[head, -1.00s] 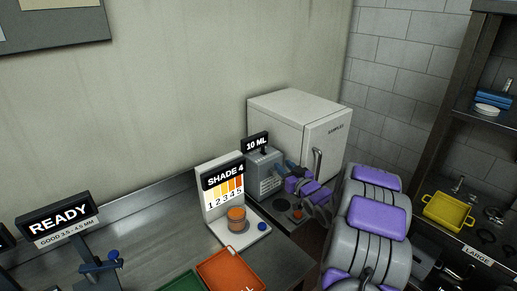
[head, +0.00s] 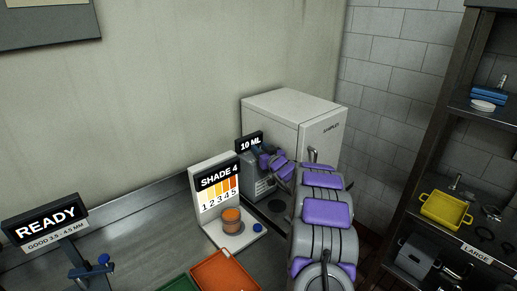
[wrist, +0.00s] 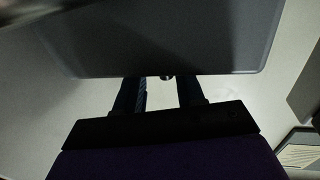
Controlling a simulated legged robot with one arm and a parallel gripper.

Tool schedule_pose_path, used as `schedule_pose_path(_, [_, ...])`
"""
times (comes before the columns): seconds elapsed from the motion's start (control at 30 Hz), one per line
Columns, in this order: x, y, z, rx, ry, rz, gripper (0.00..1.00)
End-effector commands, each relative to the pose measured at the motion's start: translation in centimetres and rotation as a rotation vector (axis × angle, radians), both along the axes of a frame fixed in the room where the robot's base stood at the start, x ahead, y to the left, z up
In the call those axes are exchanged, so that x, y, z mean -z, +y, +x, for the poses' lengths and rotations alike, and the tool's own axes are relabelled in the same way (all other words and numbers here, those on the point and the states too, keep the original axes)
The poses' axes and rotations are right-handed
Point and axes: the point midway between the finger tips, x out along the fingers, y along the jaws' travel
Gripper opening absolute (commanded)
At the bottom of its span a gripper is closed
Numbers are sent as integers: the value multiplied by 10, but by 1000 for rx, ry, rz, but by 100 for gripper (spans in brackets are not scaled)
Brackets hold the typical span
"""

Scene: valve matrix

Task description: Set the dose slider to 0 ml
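The grey dispenser (head: 262,186) stands on the bench, and its black sign (head: 249,143) reads 10 ML. My gripper (head: 264,154) is at the upper part of the dispenser and, with my arm, hides much of its front. In the wrist view, my gripper's two dark fingers (wrist: 160,95) are apart, with a gap between them. Their tips meet the edge of a dark grey panel (wrist: 170,40). A small dark knob (wrist: 166,77) shows at that edge between the fingers, touching neither; it may be the dose slider, but its scale is not visible.
A SHADE 4 stand (head: 216,187) with an orange cup (head: 231,222) is left of the dispenser. A white samples cabinet (head: 290,118) is behind it. An orange tray (head: 225,272) lies in front. Shelves with a yellow tray (head: 446,210) stand at right.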

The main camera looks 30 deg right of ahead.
Motion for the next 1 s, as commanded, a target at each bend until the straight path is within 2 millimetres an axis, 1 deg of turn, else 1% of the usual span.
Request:
schedule_pose_path(0.1, [0, 2, 10, -2, -2, -2, 38])
schedule_pose_path(0.23, [-2, 1, 17, -1, -4, -2, 38])
schedule_pose_path(0.6, [-2, -2, 20, 0, -3, 1, 38])
schedule_pose_path(1.0, [-2, -1, 19, 0, -2, 0, 0])
